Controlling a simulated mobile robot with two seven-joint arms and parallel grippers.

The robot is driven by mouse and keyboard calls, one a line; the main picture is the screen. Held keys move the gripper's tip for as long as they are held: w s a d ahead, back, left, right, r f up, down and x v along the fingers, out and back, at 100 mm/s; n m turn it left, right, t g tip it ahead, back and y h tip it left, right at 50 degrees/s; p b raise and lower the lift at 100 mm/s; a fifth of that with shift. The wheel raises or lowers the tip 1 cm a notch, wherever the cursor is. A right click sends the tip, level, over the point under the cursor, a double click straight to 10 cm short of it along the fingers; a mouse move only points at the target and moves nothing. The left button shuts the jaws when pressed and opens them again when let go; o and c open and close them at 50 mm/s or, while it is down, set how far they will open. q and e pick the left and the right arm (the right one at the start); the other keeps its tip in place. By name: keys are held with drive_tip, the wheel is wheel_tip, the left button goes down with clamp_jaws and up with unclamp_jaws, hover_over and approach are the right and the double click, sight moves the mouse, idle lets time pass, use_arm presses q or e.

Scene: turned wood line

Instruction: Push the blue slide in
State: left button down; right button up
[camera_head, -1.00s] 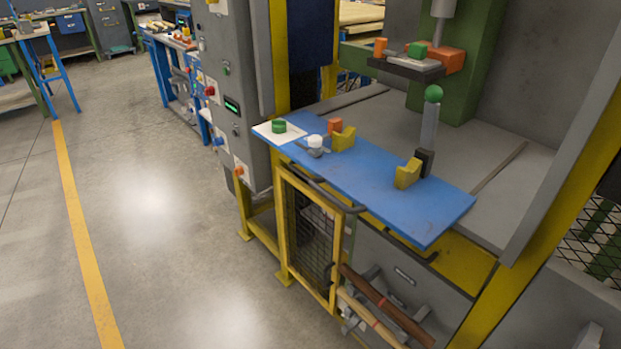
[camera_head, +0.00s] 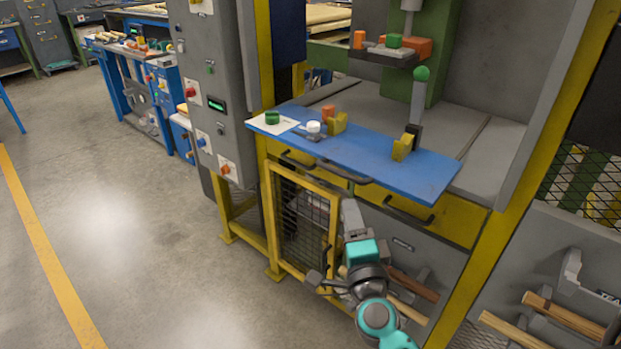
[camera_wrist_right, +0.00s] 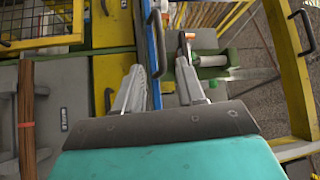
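The blue slide (camera_head: 375,165) is a flat blue board sticking out over the front of the grey and yellow machine. In the right wrist view its blue edge (camera_wrist_right: 148,45) runs as a narrow upright strip. My right gripper (camera_head: 347,205) is below the slide's front edge, in front of the yellow and grey cabinet front. In the right wrist view the gripper (camera_wrist_right: 160,72) has its fingers apart, with nothing visibly held between them. The slide's edge lies ahead between the fingertips; I cannot tell whether they touch. My left gripper is not in view.
On the slide are a green ring (camera_head: 272,117), a white cap (camera_head: 313,127) and yellow V-blocks (camera_head: 403,148). A green-knobbed lever (camera_head: 419,95) stands behind. A mesh door (camera_head: 302,220) and dark handles (camera_head: 408,213) are below. Floor (camera_head: 150,240) at left is clear.

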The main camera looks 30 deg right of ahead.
sight(341, 173)
drive_tip(key=x, duration=1.3)
drive_tip(key=shift+d+p, duration=0.15)
drive_tip(key=shift+p, duration=0.15)
drive_tip(key=shift+c, duration=0.2)
clamp_jaws()
